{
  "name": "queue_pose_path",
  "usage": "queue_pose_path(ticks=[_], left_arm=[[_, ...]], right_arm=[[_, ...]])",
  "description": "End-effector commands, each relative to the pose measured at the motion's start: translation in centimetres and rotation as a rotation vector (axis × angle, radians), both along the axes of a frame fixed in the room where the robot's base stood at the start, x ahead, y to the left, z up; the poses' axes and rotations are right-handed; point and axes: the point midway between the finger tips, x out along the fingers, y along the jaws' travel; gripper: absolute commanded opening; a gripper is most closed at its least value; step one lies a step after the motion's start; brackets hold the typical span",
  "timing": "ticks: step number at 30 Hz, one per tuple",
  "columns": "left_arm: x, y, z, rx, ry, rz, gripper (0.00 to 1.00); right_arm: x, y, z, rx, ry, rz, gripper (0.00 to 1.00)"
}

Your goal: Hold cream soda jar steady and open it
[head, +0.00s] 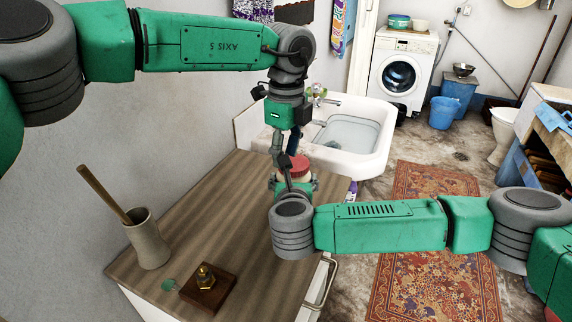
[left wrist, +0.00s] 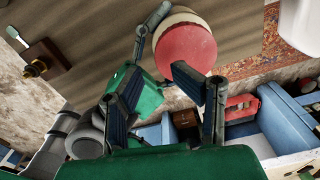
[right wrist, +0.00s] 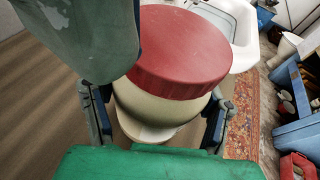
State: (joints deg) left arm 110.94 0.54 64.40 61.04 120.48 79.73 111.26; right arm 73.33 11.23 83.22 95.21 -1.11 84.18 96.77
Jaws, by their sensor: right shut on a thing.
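The cream soda jar (head: 293,177) has a round cream body and a wide red lid (head: 299,163). It is near the sink end of the wooden counter, partly hidden by my arms. In the right wrist view the lid (right wrist: 182,50) sits on the jar, and my right gripper (right wrist: 155,112) is shut on the cream body (right wrist: 165,104), one finger on each side. My left gripper (head: 287,157) is over the jar. In the left wrist view its fingers (left wrist: 156,70) are apart, with the red lid (left wrist: 185,48) beyond their tips; I see no grip on it.
On the counter (head: 215,210) stand a grey pot (head: 148,240) with a wooden handle and a wooden block (head: 208,288) with a brass fitting. A white sink (head: 375,152) lies just beyond the jar. A patterned rug (head: 425,290) covers the floor at right.

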Motion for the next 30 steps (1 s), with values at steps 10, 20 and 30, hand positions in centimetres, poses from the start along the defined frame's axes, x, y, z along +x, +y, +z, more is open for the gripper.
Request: queue_pose_path(ticks=[10, 20, 30], left_arm=[[0.2, -0.3, 1.2, -0.001, 0.0, -0.178, 0.75], [1.0, -0.8, 2.2, 0.003, -0.006, -0.862, 0.75], [1.7, -1.3, 3.2, 0.007, -0.007, -1.602, 0.75]], right_arm=[[0.0, -0.1, 0.0, -0.001, 0.0, -0.002, 0.0], [0.0, 0.0, 0.0, -0.001, 0.001, 0.001, 0.0], [-0.1, 0.1, -0.1, 0.0, 0.002, 0.002, 0.0]])
